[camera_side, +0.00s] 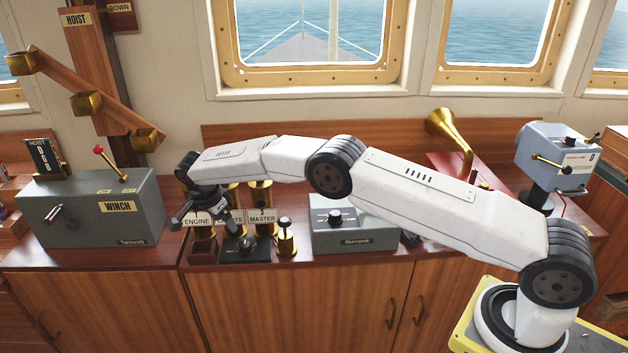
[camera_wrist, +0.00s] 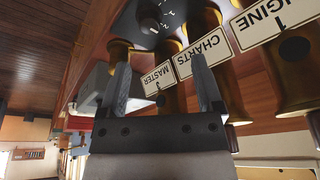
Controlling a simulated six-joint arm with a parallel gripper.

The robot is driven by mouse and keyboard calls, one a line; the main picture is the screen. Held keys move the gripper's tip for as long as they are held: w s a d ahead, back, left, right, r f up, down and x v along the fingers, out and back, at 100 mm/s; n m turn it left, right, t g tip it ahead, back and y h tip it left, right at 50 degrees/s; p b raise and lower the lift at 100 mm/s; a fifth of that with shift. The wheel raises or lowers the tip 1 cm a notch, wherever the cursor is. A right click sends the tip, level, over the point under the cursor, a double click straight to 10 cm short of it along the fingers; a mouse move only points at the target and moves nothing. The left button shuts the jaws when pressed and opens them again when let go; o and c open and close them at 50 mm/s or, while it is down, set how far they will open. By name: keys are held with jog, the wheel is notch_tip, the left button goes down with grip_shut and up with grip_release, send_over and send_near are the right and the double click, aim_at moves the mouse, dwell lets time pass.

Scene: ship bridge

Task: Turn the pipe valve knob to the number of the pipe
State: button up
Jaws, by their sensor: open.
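The valve knob (camera_side: 245,245) is a dark round knob on a small black dial box at the front of the counter. In the wrist view the knob (camera_wrist: 149,25) is at the top, with pale dial marks beside it. Behind it stand brass speaking pipes with white plates: ENGINE (camera_side: 196,222), CHARTS, partly hidden by my gripper, and MASTER (camera_side: 262,218). In the wrist view the ENGINE plate (camera_wrist: 262,20) carries a 1. My gripper (camera_side: 205,214) is open above and left of the knob, in front of the plates. Its spread fingers (camera_wrist: 160,68) have nothing between them. The knob's setting is too small to read.
A grey winch box (camera_side: 90,215) with a red-tipped lever stands at the left. A grey box with a black knob (camera_side: 336,217) is right of the pipes. A short brass post (camera_side: 286,240) stands close to the dial box. A brass horn (camera_side: 447,130) is at the back right.

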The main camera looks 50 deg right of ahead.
jog(key=a+f+n+t+y, duration=0.4)
jog(key=n+t, duration=0.1)
jog(key=n, duration=0.3)
jog(key=s+d+r+n+t+h, duration=0.2)
jog(key=s+d+r+n+t, duration=0.4)
jog(key=s+d+n+t, duration=0.15)
send_near(246, 246)
jog(key=x, duration=0.3)
jog(key=shift+s+f+n+t, duration=0.1)
jog(key=shift+s+n+t, duration=0.05)
jog(key=shift+n+t, duration=0.1)
dwell(0.5)
jog(key=shift+x, duration=3.85)
